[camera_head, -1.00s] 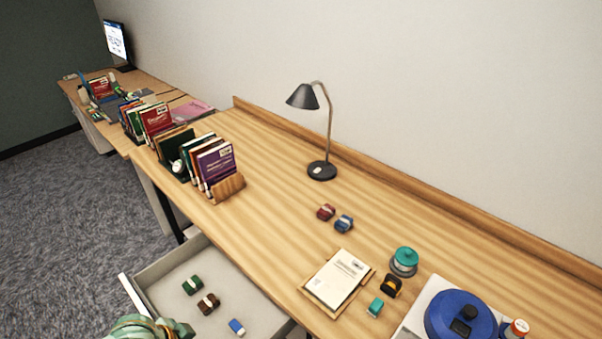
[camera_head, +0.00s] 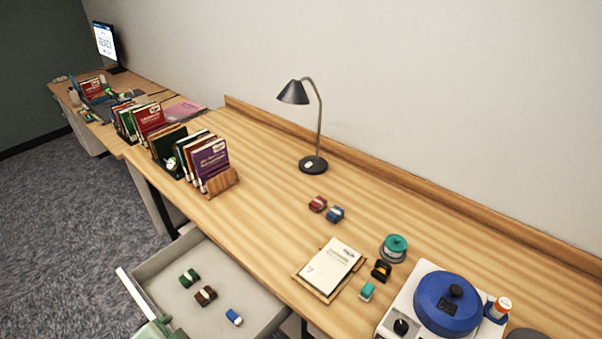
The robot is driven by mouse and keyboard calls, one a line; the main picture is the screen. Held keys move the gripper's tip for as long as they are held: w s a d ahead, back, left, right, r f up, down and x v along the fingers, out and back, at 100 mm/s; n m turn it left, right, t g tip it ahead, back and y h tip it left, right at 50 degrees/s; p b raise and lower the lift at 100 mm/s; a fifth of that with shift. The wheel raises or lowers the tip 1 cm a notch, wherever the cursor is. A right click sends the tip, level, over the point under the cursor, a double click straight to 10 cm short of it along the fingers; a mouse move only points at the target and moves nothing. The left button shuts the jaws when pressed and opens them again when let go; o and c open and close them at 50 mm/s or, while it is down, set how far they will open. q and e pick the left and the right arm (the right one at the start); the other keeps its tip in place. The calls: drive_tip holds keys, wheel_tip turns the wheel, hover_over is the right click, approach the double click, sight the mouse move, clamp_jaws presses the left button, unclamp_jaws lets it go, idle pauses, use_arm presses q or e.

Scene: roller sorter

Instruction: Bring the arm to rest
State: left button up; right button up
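A pale green part of my arm (camera_head: 158,330) shows at the bottom edge, in front of the open drawer (camera_head: 130,290). Most of this arm is below the picture, and no fingertips of either gripper show. A green roller-like piece (camera_head: 190,278), a brown one (camera_head: 206,295) and a blue-and-white one (camera_head: 234,317) lie apart in the drawer. On the desk (camera_head: 270,215) lie a red piece (camera_head: 317,204), a blue piece (camera_head: 335,214), a black-and-orange piece (camera_head: 381,270) and a teal piece (camera_head: 367,291).
A black lamp (camera_head: 313,165) stands at the desk's back. Books (camera_head: 210,163) line the left end. A notepad on a board (camera_head: 331,268), a teal-topped jar (camera_head: 394,248) and a blue-lidded device (camera_head: 449,303) stand at front right.

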use_arm(q)
drive_tip(key=s+a+r+n+y, duration=0.2)
drive_tip(key=s+a+r+y, duration=0.15)
drive_tip(key=a, duration=0.25)
drive_tip(key=s+d+f+g+h+b, duration=0.1)
drive_tip(key=s+f+b, duration=0.15)
drive_tip(key=f, duration=0.95)
drive_tip(key=s+d+f+g+h+b, duration=0.1)
drive_tip(key=s+d+f+g+b, duration=0.15)
drive_tip(key=f, duration=1.05)
drive_tip(key=s+d+f+g+h+b, duration=0.1)
drive_tip(key=f+b, duration=0.2)
drive_tip(key=f, duration=0.9)
drive_tip(key=s+f+n+g+h+b, duration=0.1)
drive_tip(key=s+f+b, duration=0.4)
drive_tip(key=s+f, duration=1.3)
drive_tip(key=shift+s+a+f+n+g+b, duration=0.2)
drive_tip(key=shift+s+a+n+g+b, duration=0.25)
drive_tip(key=shift+n, duration=0.65)
drive_tip(key=shift+w+d+h, duration=0.1)
drive_tip(key=shift+d+h, duration=0.05)
drive_tip(key=shift+h, duration=0.1)
